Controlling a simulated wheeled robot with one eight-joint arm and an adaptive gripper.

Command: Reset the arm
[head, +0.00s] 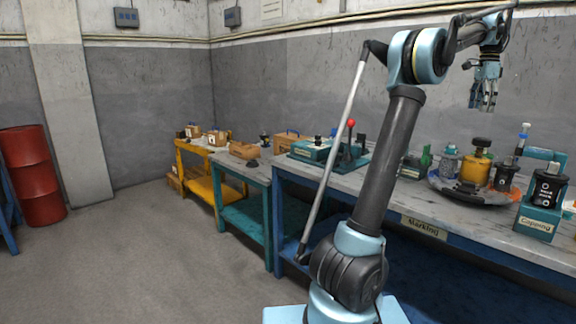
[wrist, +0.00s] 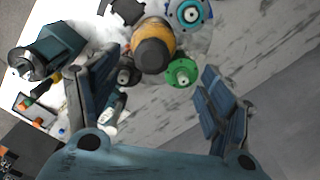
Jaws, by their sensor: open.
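My gripper (head: 482,97) hangs high over the long bench, its fingers pointing down, at the end of my raised and bent arm. In the wrist view my gripper (wrist: 160,100) is open, with its two fingers wide apart and nothing held between them. Below and beyond the fingers lie a yellow part with a dark cap (wrist: 155,50), a green round part (wrist: 181,73) and a teal round part (wrist: 189,13). They appear well below the fingers, on the bench.
The long bench (head: 395,208) carries a round dark tray (head: 450,196) with several parts and a teal "Capping" fixture (head: 540,215). A teal press with a red-knobbed lever (head: 351,124) stands behind my arm. A yellow table (head: 198,185) and red barrel (head: 32,175) stand left. Floor (head: 150,260) is clear.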

